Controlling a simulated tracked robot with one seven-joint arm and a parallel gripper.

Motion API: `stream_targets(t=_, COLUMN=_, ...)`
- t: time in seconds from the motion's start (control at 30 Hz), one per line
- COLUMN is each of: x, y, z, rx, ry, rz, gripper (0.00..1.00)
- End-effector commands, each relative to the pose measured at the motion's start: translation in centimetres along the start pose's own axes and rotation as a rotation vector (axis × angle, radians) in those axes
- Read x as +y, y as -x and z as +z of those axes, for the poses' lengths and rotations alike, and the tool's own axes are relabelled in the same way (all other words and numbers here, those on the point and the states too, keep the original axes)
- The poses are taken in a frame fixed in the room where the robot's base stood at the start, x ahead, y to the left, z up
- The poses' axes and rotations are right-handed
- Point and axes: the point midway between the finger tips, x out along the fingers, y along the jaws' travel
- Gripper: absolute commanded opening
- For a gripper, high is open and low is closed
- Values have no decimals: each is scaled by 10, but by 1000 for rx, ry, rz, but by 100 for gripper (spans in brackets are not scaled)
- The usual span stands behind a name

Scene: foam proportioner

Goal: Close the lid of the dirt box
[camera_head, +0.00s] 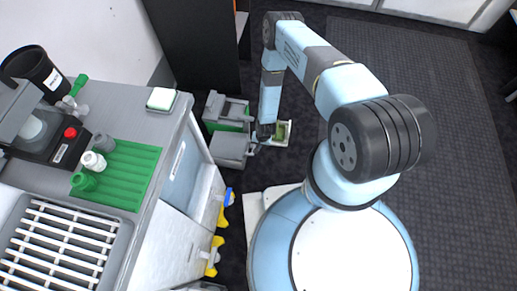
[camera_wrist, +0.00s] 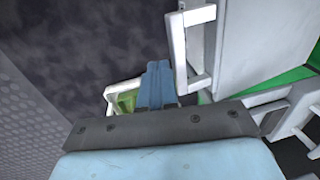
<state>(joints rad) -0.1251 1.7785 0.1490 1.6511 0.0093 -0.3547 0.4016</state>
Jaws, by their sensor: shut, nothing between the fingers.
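My gripper (camera_head: 264,133) is low near the floor, between a grey box (camera_head: 228,148) on its left and a small pale open tray (camera_head: 281,132) with a green inside on its right. In the wrist view my two blue fingers (camera_wrist: 158,70) are together and hold nothing. The tray's pale rim and green inside (camera_wrist: 124,98) show just left of the fingers, partly hidden behind them. A white handle-like bar (camera_wrist: 194,50) on the grey box stands just right of the fingertips. I cannot tell for sure which part is the dirt box's lid, or whether my fingers touch anything.
A second grey and green box (camera_head: 225,110) stands behind the grey one. A grey counter (camera_head: 160,125) with a green mat (camera_head: 130,165) and bottles is at the left. A black cabinet (camera_head: 195,45) stands behind. The dark floor at the right is clear.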

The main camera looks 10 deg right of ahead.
Motion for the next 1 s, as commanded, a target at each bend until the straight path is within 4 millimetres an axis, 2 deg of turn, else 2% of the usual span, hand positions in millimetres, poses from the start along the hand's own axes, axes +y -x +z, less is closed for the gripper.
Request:
stream_targets(t=0.03, x=14, y=7, z=0, rx=-3, ry=-6, rz=5, gripper=0)
stream_targets(t=0.3, x=52, y=40, z=0, rx=-2, ry=-6, rz=4, gripper=0)
stream_targets(t=0.6, x=74, y=59, z=0, rx=-2, ry=-4, rz=4, gripper=0)
stream_targets(t=0.77, x=70, y=64, z=-1, rx=-11, ry=6, rz=26, gripper=0)
stream_targets(t=1.0, x=38, y=83, z=-6, rx=-35, ry=24, rz=122, gripper=0)
